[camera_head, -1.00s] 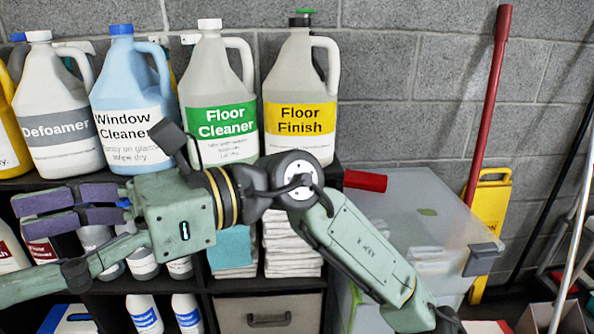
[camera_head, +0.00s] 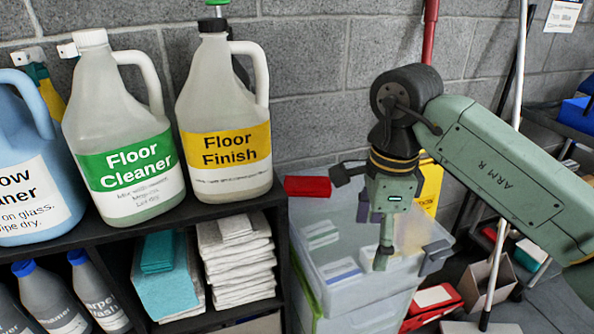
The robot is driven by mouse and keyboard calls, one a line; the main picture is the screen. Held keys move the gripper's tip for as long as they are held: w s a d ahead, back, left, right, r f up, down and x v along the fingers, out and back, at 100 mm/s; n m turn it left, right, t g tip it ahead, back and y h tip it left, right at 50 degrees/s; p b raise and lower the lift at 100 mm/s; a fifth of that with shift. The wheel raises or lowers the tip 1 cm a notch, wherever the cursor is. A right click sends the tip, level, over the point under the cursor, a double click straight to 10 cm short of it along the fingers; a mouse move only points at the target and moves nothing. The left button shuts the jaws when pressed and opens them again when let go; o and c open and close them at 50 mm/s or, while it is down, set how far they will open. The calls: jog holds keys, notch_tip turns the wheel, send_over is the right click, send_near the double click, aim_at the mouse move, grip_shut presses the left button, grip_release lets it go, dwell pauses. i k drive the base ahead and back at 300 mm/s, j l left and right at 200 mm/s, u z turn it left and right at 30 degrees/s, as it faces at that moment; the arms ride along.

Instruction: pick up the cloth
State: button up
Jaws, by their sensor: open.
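A stack of folded teal cloths (camera_head: 165,285) lies on the shelf below the jugs, with white cloth edges showing under it. A taller stack of folded white cloths (camera_head: 238,262) stands just to its right. Which one is the cloth meant, I cannot tell. My gripper (camera_head: 376,232) points downward in front of the clear storage bin, to the right of the shelf and apart from both stacks. It is open, seen nearly edge-on, and I see nothing held in it.
The black shelf (camera_head: 262,197) carries big jugs on top, including Floor Cleaner (camera_head: 120,140) and Floor Finish (camera_head: 225,120). Small bottles (camera_head: 95,290) stand left of the cloths. The clear bin (camera_head: 335,262) is right of the shelf, with a red object (camera_head: 307,186) behind.

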aim_at(295, 187)
jog(key=i+j, duration=0.3)
jog(key=i, duration=0.2)
jog(key=i+j, duration=0.3)
jog(key=i, duration=0.2)
